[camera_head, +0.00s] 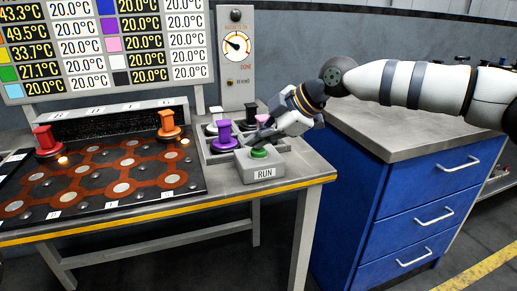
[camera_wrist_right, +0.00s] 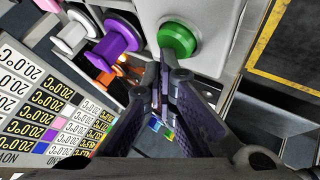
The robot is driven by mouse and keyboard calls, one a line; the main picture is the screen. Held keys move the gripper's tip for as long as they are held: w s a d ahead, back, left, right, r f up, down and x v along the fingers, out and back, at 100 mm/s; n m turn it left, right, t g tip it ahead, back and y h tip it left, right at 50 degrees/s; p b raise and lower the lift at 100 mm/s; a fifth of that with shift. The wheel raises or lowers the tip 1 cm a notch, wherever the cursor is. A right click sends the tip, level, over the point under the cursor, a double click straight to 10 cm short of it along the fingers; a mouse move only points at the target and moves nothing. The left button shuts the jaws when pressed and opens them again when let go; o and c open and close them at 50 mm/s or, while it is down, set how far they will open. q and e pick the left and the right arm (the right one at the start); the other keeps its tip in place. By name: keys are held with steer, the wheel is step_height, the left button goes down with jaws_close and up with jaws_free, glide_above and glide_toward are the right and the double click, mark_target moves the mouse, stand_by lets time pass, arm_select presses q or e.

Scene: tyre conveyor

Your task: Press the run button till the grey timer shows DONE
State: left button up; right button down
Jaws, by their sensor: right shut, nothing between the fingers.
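The green run button (camera_head: 259,152) sits on a grey box labelled RUN (camera_head: 264,173) at the table's front right corner; the button also shows in the right wrist view (camera_wrist_right: 177,40). The grey timer (camera_head: 236,46) stands behind the table, with a round dial and a red DONE mark; the exact needle reading is too small to tell. My right gripper (camera_head: 252,138) is shut and empty, its fingertips just behind and above the button. In the right wrist view the closed fingertips (camera_wrist_right: 161,62) appear close beside the button; contact cannot be told. My left gripper is not in view.
A purple spool (camera_head: 222,138) and white and pink ones stand close behind the button box. Red (camera_head: 45,142) and orange (camera_head: 168,125) spools stand on the black board. A temperature panel (camera_head: 110,45) rises behind. A blue drawer cabinet (camera_head: 400,215) stands right.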

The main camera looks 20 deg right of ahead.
mark_target(258, 151)
steer(key=shift+f, duration=0.4)
stand_by(0.3)
steer(key=shift+r+p, duration=0.3)
steer(key=shift+r, duration=0.8)
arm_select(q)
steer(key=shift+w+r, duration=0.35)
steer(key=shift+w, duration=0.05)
arm_select(e)
steer(key=shift+r+p, duration=0.4)
steer(key=shift+r, duration=2.15)
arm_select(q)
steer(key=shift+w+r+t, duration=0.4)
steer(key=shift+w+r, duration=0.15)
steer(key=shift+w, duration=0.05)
arm_select(e)
steer(key=shift+f, duration=0.1)
